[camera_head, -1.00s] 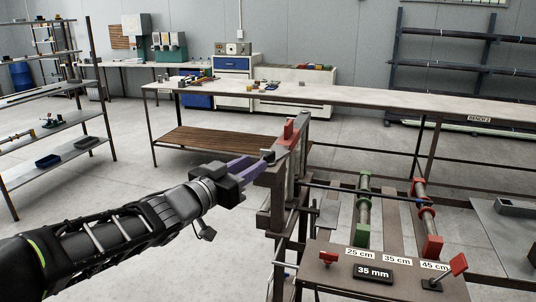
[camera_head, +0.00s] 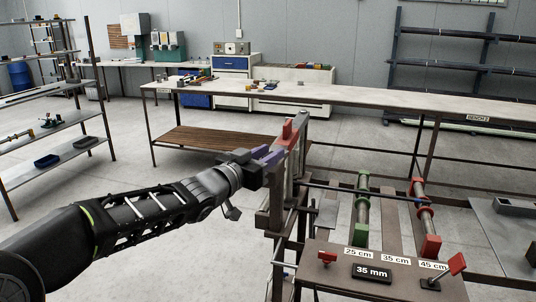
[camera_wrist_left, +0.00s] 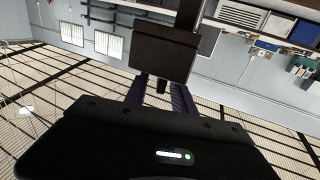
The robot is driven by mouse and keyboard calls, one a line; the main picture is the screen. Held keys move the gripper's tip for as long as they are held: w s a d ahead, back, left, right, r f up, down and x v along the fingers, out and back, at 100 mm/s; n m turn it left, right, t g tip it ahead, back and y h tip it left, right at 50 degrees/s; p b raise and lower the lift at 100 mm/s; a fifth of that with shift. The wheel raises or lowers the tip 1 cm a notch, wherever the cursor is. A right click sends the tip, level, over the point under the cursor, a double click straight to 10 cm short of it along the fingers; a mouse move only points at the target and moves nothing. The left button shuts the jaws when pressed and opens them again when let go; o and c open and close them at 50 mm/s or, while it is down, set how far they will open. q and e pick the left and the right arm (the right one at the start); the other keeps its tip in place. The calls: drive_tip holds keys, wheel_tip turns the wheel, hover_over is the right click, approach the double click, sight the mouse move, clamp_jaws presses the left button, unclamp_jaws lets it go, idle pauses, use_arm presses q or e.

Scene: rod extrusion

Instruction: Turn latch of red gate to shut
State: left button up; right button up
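A red block (camera_head: 288,131) sits on top of a grey-brown upright at the left end of the rod stand; I cannot tell for certain that it is the red gate's latch. My left gripper (camera_head: 270,156), with purple fingers, reaches from the left to just below and left of this red block. In the left wrist view the two fingers (camera_wrist_left: 161,94) stand apart, with a dark block (camera_wrist_left: 164,50) just beyond their tips. Contact cannot be made out. My right gripper is not in view.
The stand has green-ended (camera_head: 362,208) and red-ended (camera_head: 424,217) rollers, a dark rod across them, and a front panel with length labels and a "35 mm" plate (camera_head: 372,273). A red handle (camera_head: 457,264) is at its right. A long bench (camera_head: 350,95) stands behind.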

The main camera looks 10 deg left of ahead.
use_arm(q)
drive_tip(key=shift+c, duration=0.2)
clamp_jaws()
idle(1.1)
